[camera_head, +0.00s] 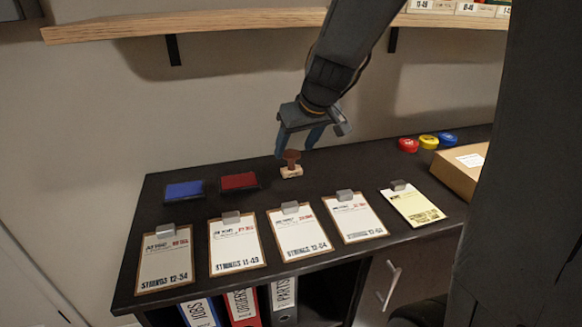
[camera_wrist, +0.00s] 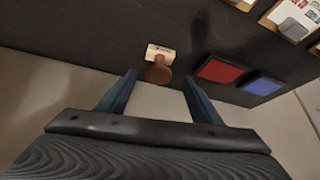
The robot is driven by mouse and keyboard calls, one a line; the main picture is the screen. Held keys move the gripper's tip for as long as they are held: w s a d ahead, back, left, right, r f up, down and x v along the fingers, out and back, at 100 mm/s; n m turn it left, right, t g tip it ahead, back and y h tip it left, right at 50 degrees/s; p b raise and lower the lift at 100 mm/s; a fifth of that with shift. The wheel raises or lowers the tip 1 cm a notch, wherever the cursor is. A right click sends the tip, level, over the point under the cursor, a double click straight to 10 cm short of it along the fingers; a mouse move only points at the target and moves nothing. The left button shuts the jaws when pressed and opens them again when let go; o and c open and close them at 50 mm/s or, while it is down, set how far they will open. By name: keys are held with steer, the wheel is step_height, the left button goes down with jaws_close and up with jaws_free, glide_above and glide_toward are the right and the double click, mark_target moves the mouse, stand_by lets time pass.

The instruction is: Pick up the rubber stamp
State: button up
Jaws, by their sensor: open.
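The rubber stamp (camera_head: 291,168) has a brown handle and a pale wooden base. It stands on the dark cabinet top, right of the red ink pad. In the wrist view the stamp (camera_wrist: 158,68) shows ahead of and between my finger tips. My gripper (camera_head: 296,150) is open and empty, its fingers pointing down just above and behind the stamp. In the wrist view my gripper (camera_wrist: 160,78) has its two blue fingers spread wide. I cannot tell whether a finger touches the stamp.
A red ink pad (camera_head: 239,181) and a blue ink pad (camera_head: 184,190) lie left of the stamp. Several clipboards (camera_head: 238,243) line the front edge. A cardboard box (camera_head: 462,170) and red, yellow and blue round items (camera_head: 428,142) sit at right. A wooden shelf (camera_head: 190,23) hangs above.

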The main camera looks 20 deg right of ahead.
mark_target(291, 152)
steer(key=shift+x, duration=2.6)
steer(key=shift+w+d+r, duration=0.15)
steer(key=shift+w, duration=0.05)
steer(key=c, duration=1.1)
steer(key=shift+r, duration=0.55)
steer(key=r, duration=0.2)
steer(key=shift+s+a+r+p, duration=0.15)
steer(key=shift+a+r+p, duration=0.15)
steer(key=shift+a, duration=0.05)
steer(key=shift+s+a+f, duration=0.1)
steer(key=shift+s+a, duration=1)
steer(key=shift+a, duration=1.55)
steer(key=shift+s+a+r, duration=0.1)
steer(key=shift+s+a, duration=1)
steer(key=shift+a, duration=1.6)
steer(key=shift+s+a+f, duration=0.1)
steer(key=shift+s+a, duration=1)
steer(key=shift+a, duration=1.55)
